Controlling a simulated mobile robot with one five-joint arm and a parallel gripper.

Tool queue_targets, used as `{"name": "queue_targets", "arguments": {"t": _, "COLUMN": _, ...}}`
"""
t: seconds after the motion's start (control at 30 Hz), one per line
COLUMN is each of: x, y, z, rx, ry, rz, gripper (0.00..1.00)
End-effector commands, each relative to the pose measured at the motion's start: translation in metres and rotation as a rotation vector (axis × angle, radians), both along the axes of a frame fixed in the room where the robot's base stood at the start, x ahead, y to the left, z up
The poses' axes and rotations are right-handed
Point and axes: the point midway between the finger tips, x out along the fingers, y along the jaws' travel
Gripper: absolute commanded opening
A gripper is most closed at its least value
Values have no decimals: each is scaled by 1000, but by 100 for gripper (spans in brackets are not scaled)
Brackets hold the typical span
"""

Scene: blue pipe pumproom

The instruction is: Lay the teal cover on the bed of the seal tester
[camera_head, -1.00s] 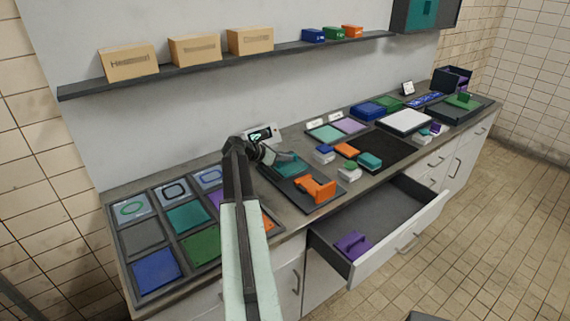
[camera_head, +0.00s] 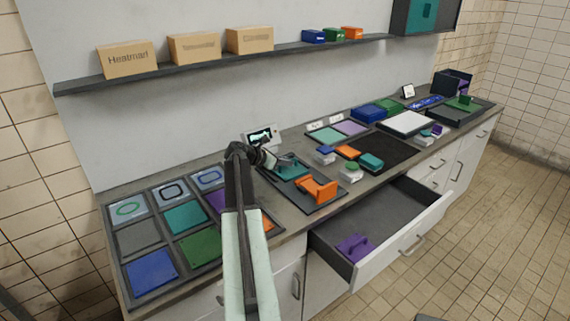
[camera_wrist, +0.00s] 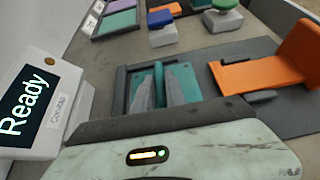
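The teal cover (camera_wrist: 176,96), a flat plate with an upright ridge handle, lies flat within the dark frame of the seal tester's bed (camera_wrist: 119,92). It also shows in the head view (camera_head: 291,172), partly behind my gripper. My gripper (camera_wrist: 163,78) is at the cover, its two grey fingers on either side of the handle. The fingers look slightly apart from the handle, with teal showing between. The seal tester (camera_head: 318,207) has a dark base, an orange clamp (camera_wrist: 268,68) swung clear to the right of the bed, and a display (camera_wrist: 32,105) reading "Ready".
A tray of coloured plates (camera_head: 136,296) is at the left. Small lidded boxes (camera_head: 350,172) and a black mat (camera_head: 392,150) lie to the right. An open drawer (camera_head: 402,252) with a purple handled piece (camera_head: 353,247) juts out below the counter. A shelf (camera_head: 205,62) runs above.

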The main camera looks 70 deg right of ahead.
Motion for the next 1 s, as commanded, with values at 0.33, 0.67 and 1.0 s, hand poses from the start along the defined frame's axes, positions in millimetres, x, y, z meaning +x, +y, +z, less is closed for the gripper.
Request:
{"name": "queue_targets", "arguments": {"t": 0.33, "x": 0, "y": 0, "z": 1, "rx": 0, "ry": 0, "rz": 0, "gripper": 34}}
{"name": "queue_targets", "arguments": {"t": 0.67, "x": 26, "y": 42, "z": 36, "rx": 1, "ry": 1, "rz": 4, "gripper": 34}}
{"name": "queue_targets", "arguments": {"t": 1.0, "x": 56, "y": 87, "z": 61, "rx": 0, "ry": 0, "rz": 1, "gripper": 34}}
